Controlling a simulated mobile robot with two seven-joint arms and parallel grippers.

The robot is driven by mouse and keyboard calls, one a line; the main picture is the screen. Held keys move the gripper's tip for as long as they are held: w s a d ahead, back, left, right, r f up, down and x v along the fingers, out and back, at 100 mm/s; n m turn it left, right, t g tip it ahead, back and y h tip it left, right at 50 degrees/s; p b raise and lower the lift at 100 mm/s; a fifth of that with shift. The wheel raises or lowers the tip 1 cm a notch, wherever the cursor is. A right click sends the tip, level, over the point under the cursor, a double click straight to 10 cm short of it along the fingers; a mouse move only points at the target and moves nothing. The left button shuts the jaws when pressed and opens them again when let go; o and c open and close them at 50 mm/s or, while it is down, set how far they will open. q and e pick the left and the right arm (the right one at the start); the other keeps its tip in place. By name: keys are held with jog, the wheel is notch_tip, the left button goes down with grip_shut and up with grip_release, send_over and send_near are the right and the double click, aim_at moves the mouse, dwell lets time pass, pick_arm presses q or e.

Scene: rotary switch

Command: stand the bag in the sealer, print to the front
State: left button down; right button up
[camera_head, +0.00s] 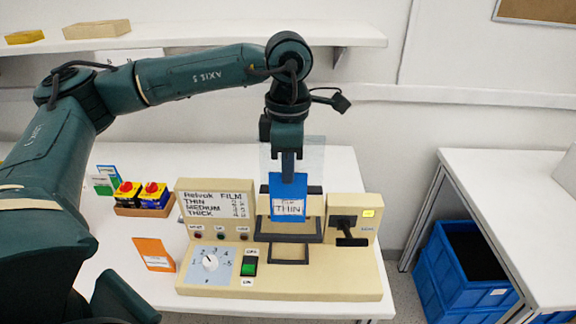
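The bag (289,190) has a clear upper part and a blue lower part with a white label reading THIN, facing the camera. My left gripper (288,172) points down and is shut on the bag's upper part. The bag hangs upright at the black jaw frame (290,239) of the beige sealer (330,283). Its lower edge shows just above the front bar; whether it touches the sealer I cannot tell. The sealer has a white rotary knob (210,263) on a numbered blue plate, a green switch (249,267) and a black handle (350,240). My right gripper is not in view.
A sign on the sealer (212,200) lists THIN, MEDIUM, THICK. An orange card (153,254) stands left of it. Behind are a wooden tray (145,211) with two red-knobbed yellow-and-blue items and upright cards (104,180). Blue crates (462,270) sit under the right table (510,190).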

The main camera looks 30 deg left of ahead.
aim_at(288, 207)
pick_arm(q)
notch_tip(288, 207, down, 2)
jog(key=shift+f+b, duration=0.2)
jog(key=shift+b, duration=0.6)
jog(key=shift+f+b, duration=0.45)
jog(key=shift+f, duration=0.05)
jog(key=shift+f+b, duration=0.8)
jog(key=shift+f, duration=0.1)
notch_tip(288, 207, down, 3)
jog(key=shift+r+b, duration=0.1)
jog(key=shift+b, duration=1.15)
jog(key=shift+f+b, duration=0.55)
jog(key=shift+f, duration=0.35)
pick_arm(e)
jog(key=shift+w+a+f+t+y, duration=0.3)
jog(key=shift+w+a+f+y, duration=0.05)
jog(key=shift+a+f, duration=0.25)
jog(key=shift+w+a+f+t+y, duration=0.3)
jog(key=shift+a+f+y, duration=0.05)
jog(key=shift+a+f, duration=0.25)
pick_arm(q)
jog(key=c, duration=1.6)
grip_release()
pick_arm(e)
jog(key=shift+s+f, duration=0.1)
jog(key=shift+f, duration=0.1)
